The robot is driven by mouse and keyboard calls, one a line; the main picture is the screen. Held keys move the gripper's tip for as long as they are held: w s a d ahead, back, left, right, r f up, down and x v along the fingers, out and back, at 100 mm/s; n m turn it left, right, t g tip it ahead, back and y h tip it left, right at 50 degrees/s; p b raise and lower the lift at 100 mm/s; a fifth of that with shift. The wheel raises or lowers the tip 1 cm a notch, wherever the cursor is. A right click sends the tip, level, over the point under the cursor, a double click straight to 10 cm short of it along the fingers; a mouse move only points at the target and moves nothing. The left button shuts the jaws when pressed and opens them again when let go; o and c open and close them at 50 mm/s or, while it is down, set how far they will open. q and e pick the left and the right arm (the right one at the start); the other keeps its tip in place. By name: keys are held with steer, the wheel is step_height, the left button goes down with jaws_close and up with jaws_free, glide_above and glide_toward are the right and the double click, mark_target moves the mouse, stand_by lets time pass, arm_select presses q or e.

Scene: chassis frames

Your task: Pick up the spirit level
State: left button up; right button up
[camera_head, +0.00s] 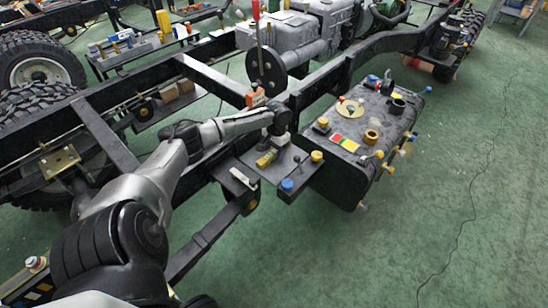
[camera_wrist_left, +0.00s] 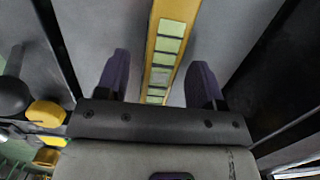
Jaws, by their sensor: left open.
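The spirit level (camera_wrist_left: 163,55) is a yellow bar with pale green panels. In the left wrist view it runs lengthwise between my left gripper's (camera_wrist_left: 163,85) two dark purple fingers, which are open with a gap on both sides of it. In the head view, a yellow piece (camera_head: 266,159) that looks like the level lies on a dark shelf attached to the chassis frame. My left gripper (camera_head: 279,139) is just above and beside it; its fingertips are hard to make out there. The level's near end is hidden by the gripper in the wrist view. My right gripper is not in view.
A dark tank (camera_head: 365,125) with caps and small objects stands right of the shelf. A blue-topped piece (camera_head: 287,185) and a yellow-topped piece (camera_head: 316,156) stand close to the level. Frame rails (camera_head: 210,78) run behind. The green floor (camera_head: 450,190) at right is clear.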

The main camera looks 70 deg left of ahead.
arm_select(q)
steer(key=shift+f, duration=0.4)
steer(key=shift+r, duration=0.1)
steer(key=shift+c, duration=0.4)
jaws_close()
